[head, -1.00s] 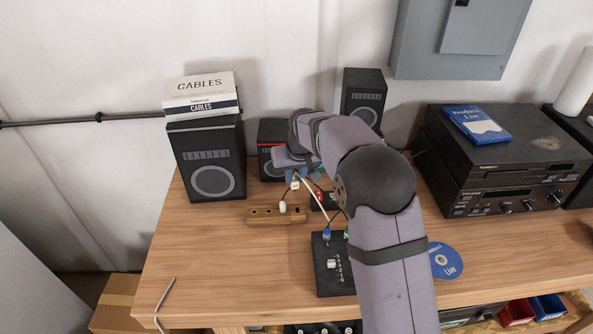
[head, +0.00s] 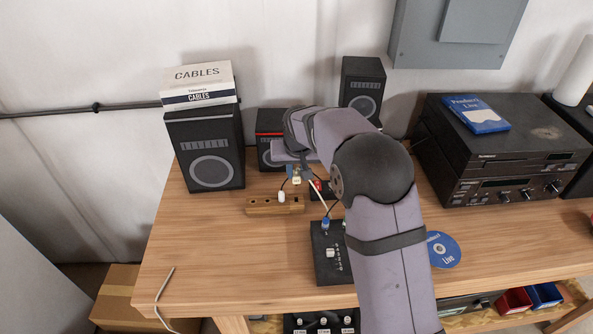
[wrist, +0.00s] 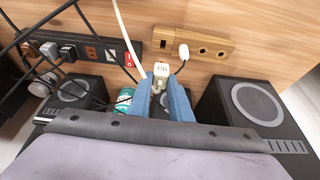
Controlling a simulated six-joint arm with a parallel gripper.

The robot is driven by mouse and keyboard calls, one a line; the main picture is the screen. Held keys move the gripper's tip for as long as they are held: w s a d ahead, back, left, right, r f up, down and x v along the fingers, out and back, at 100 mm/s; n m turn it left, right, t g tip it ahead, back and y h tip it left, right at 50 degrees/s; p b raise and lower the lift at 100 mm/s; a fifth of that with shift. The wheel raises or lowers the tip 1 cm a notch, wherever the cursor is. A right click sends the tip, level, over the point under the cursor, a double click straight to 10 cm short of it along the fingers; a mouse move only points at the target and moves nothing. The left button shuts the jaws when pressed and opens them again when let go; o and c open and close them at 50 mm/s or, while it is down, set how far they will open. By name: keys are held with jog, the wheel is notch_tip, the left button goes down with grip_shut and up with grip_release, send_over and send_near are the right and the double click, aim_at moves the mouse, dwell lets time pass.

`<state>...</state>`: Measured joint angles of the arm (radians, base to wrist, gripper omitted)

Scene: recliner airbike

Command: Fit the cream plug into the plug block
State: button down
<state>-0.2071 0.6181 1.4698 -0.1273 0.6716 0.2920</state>
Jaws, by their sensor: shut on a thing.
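My gripper (wrist: 162,98) has blue fingers shut on the cream plug (wrist: 161,71), which has a pale cord. The held plug also shows in the head view (head: 296,179), just behind the right part of the wooden plug block (head: 261,207). In the wrist view the plug block (wrist: 220,48) lies just beyond the plug, with a squarish hole at its left end and round holes toward the right. The held plug appears apart from the block, near its left end in that view. A white rounded plug (wrist: 183,51) on a black cord stands at the block.
A power strip (wrist: 90,48) with plugs and cables lies beside the block. A black switch box (head: 328,268) with a blue plug sits nearer the front. Speakers (head: 206,150) stand behind and at the sides. The table's left front is mostly clear.

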aim_at(297, 182)
jog(key=shift+f+b, duration=1.9)
jog(key=shift+f, duration=0.85)
jog(key=shift+f+b, duration=0.85)
jog(key=shift+f, duration=0.55)
jog(key=c, duration=1.5)
grip_release()
jog(key=shift+c, duration=0.2)
jog(key=shift+r, duration=0.15)
